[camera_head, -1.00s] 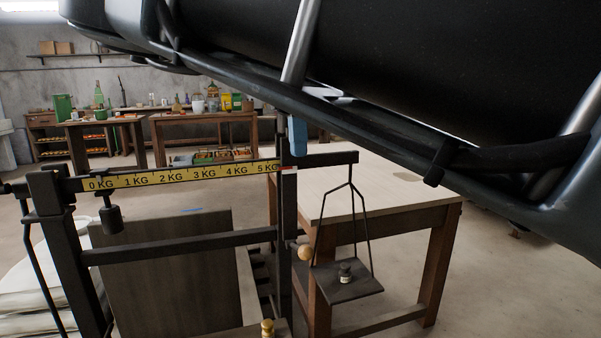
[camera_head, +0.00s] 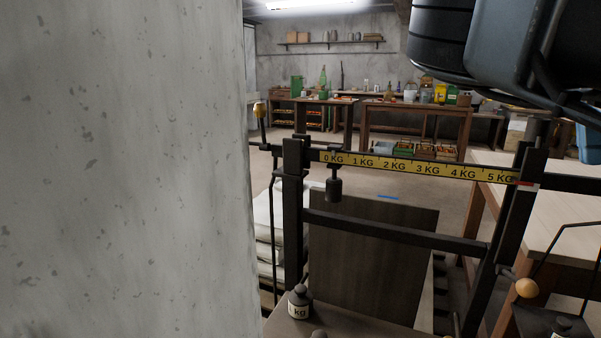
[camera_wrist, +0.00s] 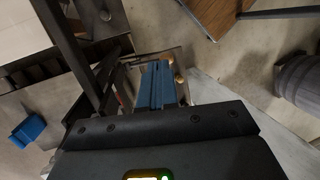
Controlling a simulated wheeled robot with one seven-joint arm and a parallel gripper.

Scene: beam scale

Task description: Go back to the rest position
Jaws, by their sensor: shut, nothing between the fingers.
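My gripper (camera_wrist: 158,70) shows in the wrist view with its blue fingers together and nothing between them. It points down over the scale area, apart from any object as far as I can tell. In the head view my dark arm fills the upper right corner; a blue shape (camera_head: 590,143) at the right edge may be my fingers, but I cannot tell. The beam scale stands in front, with its yellow ruler (camera_head: 415,168) marked 0 to 5 KG. A dark sliding weight (camera_head: 334,189) hangs near the 0 KG mark.
A grey concrete wall (camera_head: 120,170) fills the left side, close by. A kg weight (camera_head: 299,304) stands on the scale's platform. A light wooden table (camera_head: 560,210) is at right. A blue bin (camera_wrist: 28,130) lies left in the wrist view. Workbenches (camera_head: 415,112) stand behind.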

